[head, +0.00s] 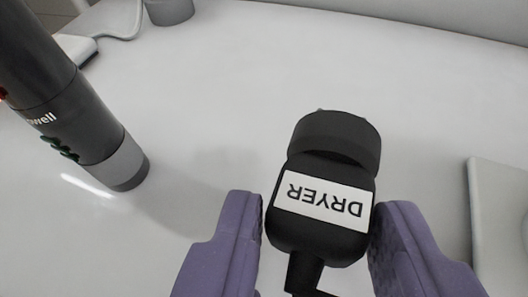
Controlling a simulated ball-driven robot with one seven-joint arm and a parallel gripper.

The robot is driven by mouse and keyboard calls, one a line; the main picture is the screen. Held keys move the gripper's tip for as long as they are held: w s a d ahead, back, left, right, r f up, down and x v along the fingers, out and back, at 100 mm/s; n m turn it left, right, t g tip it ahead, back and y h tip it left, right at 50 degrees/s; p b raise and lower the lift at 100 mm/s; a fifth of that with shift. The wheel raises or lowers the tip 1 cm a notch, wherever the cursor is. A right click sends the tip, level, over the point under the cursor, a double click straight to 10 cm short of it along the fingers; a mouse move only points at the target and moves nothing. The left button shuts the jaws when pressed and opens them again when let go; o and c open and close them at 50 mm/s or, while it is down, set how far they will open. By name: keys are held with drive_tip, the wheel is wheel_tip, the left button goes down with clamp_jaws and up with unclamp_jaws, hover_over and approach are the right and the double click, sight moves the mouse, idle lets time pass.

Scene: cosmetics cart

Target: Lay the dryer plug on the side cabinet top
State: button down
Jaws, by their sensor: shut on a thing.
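The dryer plug (335,163) is black with a white label reading DRYER, upside down in the head view. My gripper (316,225) has purple fingers at the bottom middle, one on each side of the plug, and is shut on it. A black cord leaves the plug's lower end and runs out at the bottom edge. The side cabinet top (225,90) looks like the white surface under the plug. I cannot tell how far the plug is from that surface.
A dark cylindrical appliance with lettering (70,110) stands at the left. A grey round object (169,10) and a white cord are at the top left. A pale flat block (498,215) is at the right edge. The middle surface is clear.

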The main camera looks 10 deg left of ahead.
sight(301, 270)
drive_tip(key=shift+w+a, duration=0.1)
drive_tip(key=shift+w, duration=0.35)
drive_tip(key=shift+f, duration=0.2)
drive_tip(key=shift+f+b, duration=0.7)
drive_tip(key=shift+f, duration=0.9)
drive_tip(key=shift+f, duration=0.2)
drive_tip(key=c, duration=0.6)
unclamp_jaws()
drive_tip(key=shift+r, duration=0.1)
drive_tip(key=shift+c, duration=0.2)
